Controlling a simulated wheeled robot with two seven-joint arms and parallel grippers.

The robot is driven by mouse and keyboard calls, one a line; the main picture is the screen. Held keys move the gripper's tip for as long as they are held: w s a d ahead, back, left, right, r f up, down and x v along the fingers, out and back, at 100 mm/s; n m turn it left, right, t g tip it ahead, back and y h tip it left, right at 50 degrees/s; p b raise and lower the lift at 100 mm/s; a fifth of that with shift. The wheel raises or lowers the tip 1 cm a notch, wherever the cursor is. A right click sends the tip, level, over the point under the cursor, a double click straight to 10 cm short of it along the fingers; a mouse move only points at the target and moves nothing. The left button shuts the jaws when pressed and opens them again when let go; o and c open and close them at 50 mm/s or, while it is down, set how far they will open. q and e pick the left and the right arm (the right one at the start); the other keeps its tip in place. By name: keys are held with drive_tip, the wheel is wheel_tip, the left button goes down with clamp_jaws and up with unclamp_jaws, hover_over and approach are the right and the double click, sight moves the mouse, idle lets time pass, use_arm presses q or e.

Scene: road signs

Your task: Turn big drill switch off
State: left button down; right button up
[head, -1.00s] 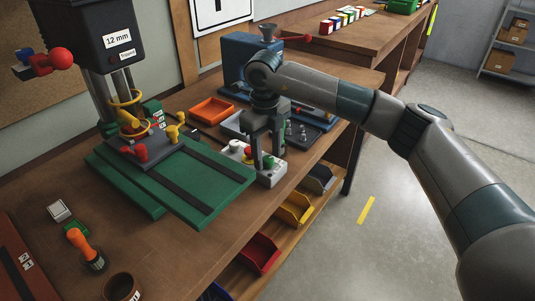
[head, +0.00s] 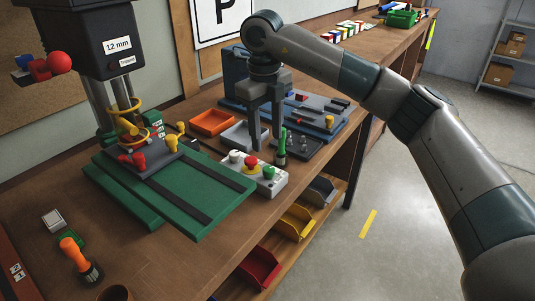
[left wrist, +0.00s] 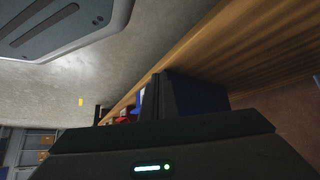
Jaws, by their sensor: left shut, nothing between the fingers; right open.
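The big drill (head: 98,40) stands at the left in the head view, a dark machine with a "12 mm" label and a green base. A light grey switch box (head: 268,187) sits on the bench beside the base. It bears a red button (head: 253,168) on yellow, a green button (head: 269,173) and a pale button (head: 236,157). I cannot tell whether the red button is pressed. My right gripper (head: 266,146) is open and empty, fingers down, above and behind the box. My left gripper (left wrist: 152,97) is shut and empty in the left wrist view, low beside the wooden bench.
An orange tray (head: 212,122) and a grey tray (head: 246,136) lie behind the box. A green-handled tool (head: 282,143) stands close to my right fingers. Yellow (head: 295,222) and red (head: 260,268) bins sit under the bench edge.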

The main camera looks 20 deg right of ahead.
use_arm(q)
drive_tip(key=shift+s+a+f+g+y+b, duration=0.35)
drive_tip(key=shift+s+a+f, duration=0.2)
drive_tip(key=shift+a+f, duration=0.2)
use_arm(e)
wheel_tip(320, 180, up, 8)
drive_tip(key=shift+a+f, duration=0.15)
drive_tip(key=shift+f, duration=0.05)
use_arm(q)
drive_tip(key=shift+a, duration=0.15)
use_arm(e)
drive_tip(key=shift+s, duration=0.1)
use_arm(q)
drive_tip(key=shift+s, duration=0.1)
